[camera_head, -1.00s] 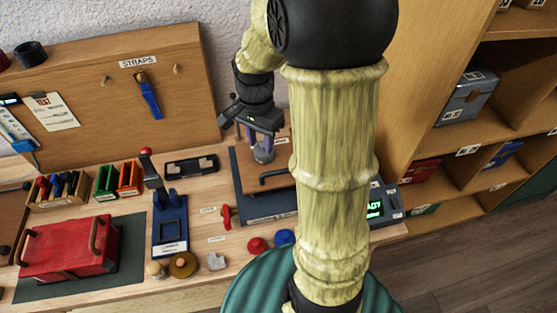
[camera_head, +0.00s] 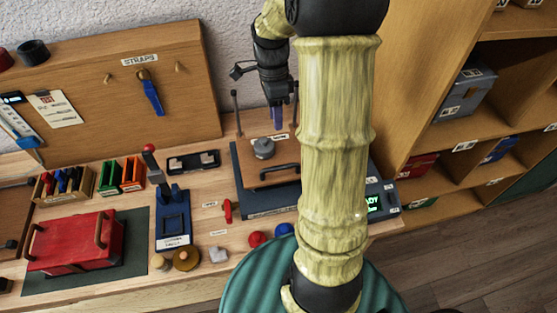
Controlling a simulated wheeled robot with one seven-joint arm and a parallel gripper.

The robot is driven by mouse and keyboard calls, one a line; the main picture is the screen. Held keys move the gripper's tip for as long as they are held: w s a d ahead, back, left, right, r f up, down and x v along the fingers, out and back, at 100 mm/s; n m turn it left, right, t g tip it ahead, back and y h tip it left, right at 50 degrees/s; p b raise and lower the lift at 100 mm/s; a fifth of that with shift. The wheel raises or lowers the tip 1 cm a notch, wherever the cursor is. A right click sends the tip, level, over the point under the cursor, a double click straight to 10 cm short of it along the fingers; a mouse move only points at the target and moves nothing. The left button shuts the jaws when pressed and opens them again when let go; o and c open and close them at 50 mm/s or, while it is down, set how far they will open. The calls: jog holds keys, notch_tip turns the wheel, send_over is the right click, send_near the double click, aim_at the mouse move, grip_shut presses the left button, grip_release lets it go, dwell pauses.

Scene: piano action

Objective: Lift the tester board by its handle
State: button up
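The tester board (camera_head: 262,177) is a brown wooden board lying on a dark blue tester base (camera_head: 245,200), on the bench right of centre. A dark bar handle (camera_head: 280,173) stands on its front part. A grey round weight or knob (camera_head: 263,148) sits on the board behind the handle. My gripper (camera_head: 277,122) is above the back of the board, pointing down, apart from the handle and the grey piece. Its purple fingers are seen nearly edge-on, so the gap between them does not show. My arm hides the board's right part.
Dark upright posts (camera_head: 237,112) stand behind the board. A screen box (camera_head: 382,201) is at its right. A red lever piece (camera_head: 228,211), red dome (camera_head: 257,239) and blue dome (camera_head: 284,230) lie in front. A blue press (camera_head: 171,222) stands left.

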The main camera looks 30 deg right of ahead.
jog(key=s+f, duration=0.1)
jog(key=f, duration=0.4)
jog(key=s+f+p, duration=0.1)
jog(key=f, duration=0.4)
jog(key=s+a+f, duration=0.1)
jog(key=f, duration=0.4)
jog(key=shift+f, duration=0.4)
grip_shut()
